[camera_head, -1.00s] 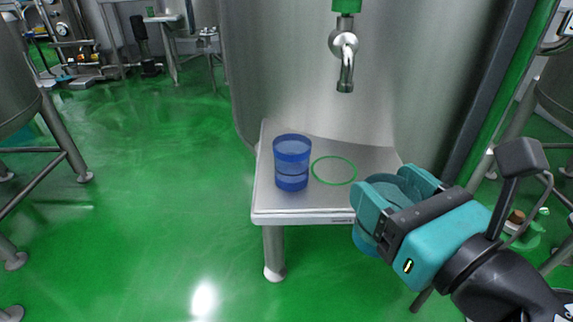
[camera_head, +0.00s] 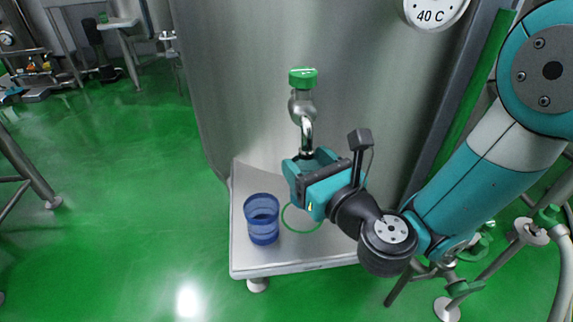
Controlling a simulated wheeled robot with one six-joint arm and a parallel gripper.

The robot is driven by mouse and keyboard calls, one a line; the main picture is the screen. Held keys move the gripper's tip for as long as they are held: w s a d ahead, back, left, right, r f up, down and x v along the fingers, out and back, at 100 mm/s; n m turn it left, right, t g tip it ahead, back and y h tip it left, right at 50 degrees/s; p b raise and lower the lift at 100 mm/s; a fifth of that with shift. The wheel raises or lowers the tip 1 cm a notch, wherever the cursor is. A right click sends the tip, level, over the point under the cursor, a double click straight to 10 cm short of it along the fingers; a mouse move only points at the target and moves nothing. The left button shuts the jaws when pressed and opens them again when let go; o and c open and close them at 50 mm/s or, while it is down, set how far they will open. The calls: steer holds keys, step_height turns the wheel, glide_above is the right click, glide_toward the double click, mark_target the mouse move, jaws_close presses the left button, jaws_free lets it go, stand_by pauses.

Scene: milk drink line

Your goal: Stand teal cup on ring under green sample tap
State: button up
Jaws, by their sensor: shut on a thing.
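My gripper (camera_head: 306,166) is shut on the teal cup, just below the spout of the green-handled sample tap (camera_head: 304,108). The cup is almost wholly hidden by my teal fingers in this view, so its tilt and its height above the shelf cannot be told. The green ring (camera_head: 284,221) lies flat on the steel shelf (camera_head: 262,262). Its left and front edges show, and my gripper covers its right and back part.
A blue see-through cup (camera_head: 262,220) stands upright on the shelf, close to the ring's left side. The steel tank (camera_head: 235,90) rises behind the shelf and carries the tap and a dial (camera_head: 436,10). The shelf's front left corner is bare.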

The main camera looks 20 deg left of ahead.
steer(key=shift+w+a+f+b, duration=0.15)
steer(key=shift+w+f+b, duration=0.6)
steer(key=shift+f+b, duration=0.25)
steer(key=shift+s+f+b, duration=0.1)
steer(key=shift+f+b, duration=0.2)
steer(key=shift+s+a+f+b, duration=0.2)
steer(key=shift+a+f+b, duration=0.05)
steer(key=shift+b, duration=0.05)
steer(key=shift+f, duration=0.3)
step_height(320, 180, down, 3)
steer(key=b, duration=0.3)
steer(key=shift+f, duration=0.2)
steer(key=shift+w+a, duration=0.15)
steer(key=shift+r, duration=0.1)
